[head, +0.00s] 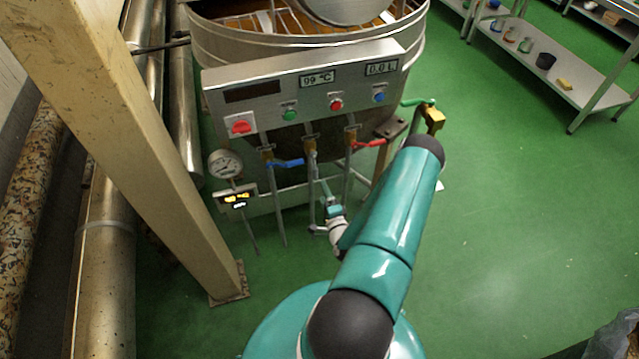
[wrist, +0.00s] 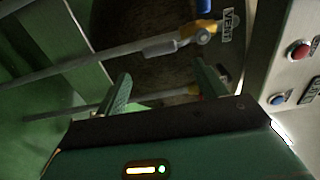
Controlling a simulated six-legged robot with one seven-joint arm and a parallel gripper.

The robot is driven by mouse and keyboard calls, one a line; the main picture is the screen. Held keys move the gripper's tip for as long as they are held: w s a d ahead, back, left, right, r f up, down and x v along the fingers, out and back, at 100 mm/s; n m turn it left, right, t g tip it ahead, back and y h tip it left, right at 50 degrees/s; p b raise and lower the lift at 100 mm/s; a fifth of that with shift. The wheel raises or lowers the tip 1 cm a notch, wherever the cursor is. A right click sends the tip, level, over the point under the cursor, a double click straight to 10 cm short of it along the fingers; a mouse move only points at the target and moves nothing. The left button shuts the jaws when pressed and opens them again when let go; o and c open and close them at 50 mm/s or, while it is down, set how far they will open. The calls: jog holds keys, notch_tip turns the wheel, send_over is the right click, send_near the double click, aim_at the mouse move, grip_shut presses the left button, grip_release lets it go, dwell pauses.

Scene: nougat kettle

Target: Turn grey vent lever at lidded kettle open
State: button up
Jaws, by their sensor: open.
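The grey vent lever (wrist: 162,47) sits on a yellow valve body (wrist: 198,32) beside a VENT label (wrist: 228,25) in the wrist view. It lies roughly in line with its pipe. In the head view it is small, at the middle valve (head: 311,147) under the kettle's control panel (head: 310,88). My gripper (wrist: 162,70) is open, its two fingers apart, with the lever beyond the fingertips and nothing held. In the head view my gripper (head: 327,190) is low in front of the middle pipe; whether it touches anything cannot be told.
A blue lever (head: 286,163) is left of the middle valve and a red lever (head: 369,143) right. A gauge (head: 225,164) and beige post (head: 150,150) stand left. Pipes run close by. Green floor (head: 520,220) is open right, below a shelf (head: 545,70).

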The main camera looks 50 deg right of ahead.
jog(key=v, duration=0.3)
jog(key=shift+s+a, duration=0.1)
dwell(0.4)
